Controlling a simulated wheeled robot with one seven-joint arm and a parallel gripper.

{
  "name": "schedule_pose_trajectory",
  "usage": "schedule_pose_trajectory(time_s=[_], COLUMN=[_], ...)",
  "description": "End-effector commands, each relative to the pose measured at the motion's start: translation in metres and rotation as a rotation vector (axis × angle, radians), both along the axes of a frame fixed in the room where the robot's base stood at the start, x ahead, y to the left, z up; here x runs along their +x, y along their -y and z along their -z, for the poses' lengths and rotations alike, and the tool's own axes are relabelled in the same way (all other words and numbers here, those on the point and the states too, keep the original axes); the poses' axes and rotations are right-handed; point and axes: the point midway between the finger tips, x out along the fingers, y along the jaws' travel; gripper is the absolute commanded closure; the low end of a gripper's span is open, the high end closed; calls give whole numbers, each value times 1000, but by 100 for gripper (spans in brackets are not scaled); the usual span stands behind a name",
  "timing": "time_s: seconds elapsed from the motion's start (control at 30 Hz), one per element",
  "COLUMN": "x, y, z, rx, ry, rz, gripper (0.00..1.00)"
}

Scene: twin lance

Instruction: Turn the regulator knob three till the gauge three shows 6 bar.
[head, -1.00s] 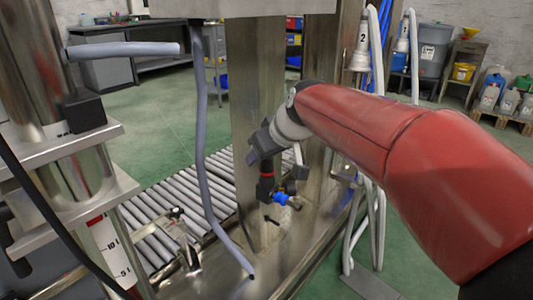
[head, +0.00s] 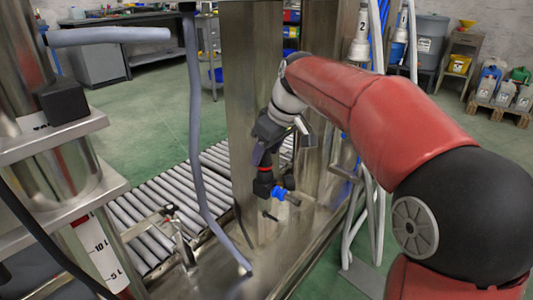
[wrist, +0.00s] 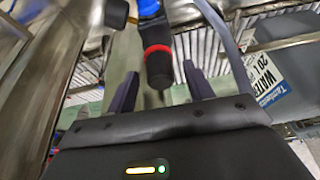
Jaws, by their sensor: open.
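A black regulator knob with a red ring (wrist: 158,62) hangs below a blue fitting (wrist: 149,8) in the wrist view. Its number is not readable. My gripper (wrist: 160,88) is open, with one dark finger on each side of the knob's lower end; I cannot tell whether they touch it. In the head view, my gripper (head: 262,152) is just above the red-ringed regulator (head: 264,180), beside the steel post. The blue fitting (head: 284,194) sticks out to the right. No gauge face is readable, so the pressure cannot be told.
A grey hose (head: 195,130) hangs left of the post (head: 252,70). A roller conveyor (head: 150,215) lies behind. A steel stand (head: 60,140) fills the left side. White and blue hoses (head: 376,210) run down on the right. Open green floor lies behind.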

Motion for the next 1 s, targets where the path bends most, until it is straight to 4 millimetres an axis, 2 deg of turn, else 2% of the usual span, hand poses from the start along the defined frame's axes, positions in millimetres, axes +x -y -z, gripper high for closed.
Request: schedule_pose_trajectory(time_s=[0.33,0.67,0.83,1.0], x=[1,1,1,-1], y=[-2,-2,-2,-4], z=[4,4,3,2], rx=[-1,-1,-1,-2], ry=[1,1,1,0], rz=[0,0,35,190], gripper=[49,93,93,93])
